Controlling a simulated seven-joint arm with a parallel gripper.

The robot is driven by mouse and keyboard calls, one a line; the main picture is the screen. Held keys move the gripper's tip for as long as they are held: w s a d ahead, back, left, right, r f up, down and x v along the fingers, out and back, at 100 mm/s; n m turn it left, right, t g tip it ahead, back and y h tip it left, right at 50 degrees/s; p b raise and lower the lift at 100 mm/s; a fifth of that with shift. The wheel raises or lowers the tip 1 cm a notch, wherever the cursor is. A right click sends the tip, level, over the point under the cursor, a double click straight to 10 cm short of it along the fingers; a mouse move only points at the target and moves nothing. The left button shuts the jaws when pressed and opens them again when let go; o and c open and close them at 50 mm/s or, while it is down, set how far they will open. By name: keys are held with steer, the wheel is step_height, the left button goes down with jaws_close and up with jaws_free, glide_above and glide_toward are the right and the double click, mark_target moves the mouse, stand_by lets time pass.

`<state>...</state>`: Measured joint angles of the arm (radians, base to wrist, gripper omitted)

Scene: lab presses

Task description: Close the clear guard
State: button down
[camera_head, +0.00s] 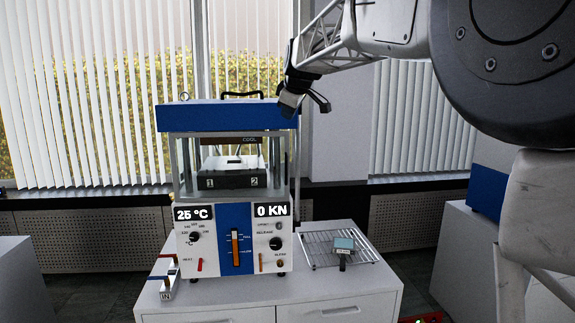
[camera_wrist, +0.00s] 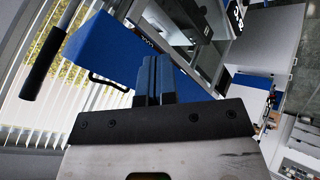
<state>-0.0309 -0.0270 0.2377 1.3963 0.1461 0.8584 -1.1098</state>
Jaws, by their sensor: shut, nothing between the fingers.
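The lab press (camera_head: 232,117) stands on a white cabinet with a blue top housing. Clear, see-through panels seem to enclose its front opening below this housing; the clear guard (camera_head: 279,165) is hard to make out, and I cannot tell its position. A black loop handle (camera_head: 242,94) rises from the top, and a black loop also shows in the wrist view (camera_wrist: 105,82). My gripper (camera_head: 287,104) is shut and empty, by the upper right corner of the blue housing. Its blue fingers (camera_wrist: 154,62) overlap the blue housing (camera_wrist: 110,45) in the wrist view; contact is unclear.
A wire rack (camera_head: 318,252) holding a small tool (camera_head: 344,246) lies right of the press. A small device (camera_head: 165,280) marked IN sits at the front left. A black-gripped rod (camera_wrist: 43,62) shows at left in the wrist view. Window blinds hang behind.

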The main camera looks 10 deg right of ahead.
steer(key=w+d+f+n+t+h, duration=0.1)
steer(key=d+f+n+t+h, duration=0.15)
steer(key=d+f+t, duration=0.75)
steer(key=s+a+f+n+g+y, duration=0.1)
steer(key=s+a+f+n+y, duration=0.2)
steer(key=s+f+n+y, duration=0.1)
steer(key=s+a+f+n+y, duration=0.3)
steer(key=s+f+n+y, duration=0.1)
steer(key=f, duration=0.5)
steer(key=shift+s+n+g+y, duration=0.4)
steer(key=shift+s+y, duration=0.25)
steer(key=shift+s, duration=0.5)
steer(key=shift+w, duration=0.15)
steer(key=w+d+x, duration=0.1)
steer(key=d+x, duration=0.1)
steer(key=x, duration=1)
steer(key=shift+w, duration=0.4)
steer(key=shift+d, duration=0.1)
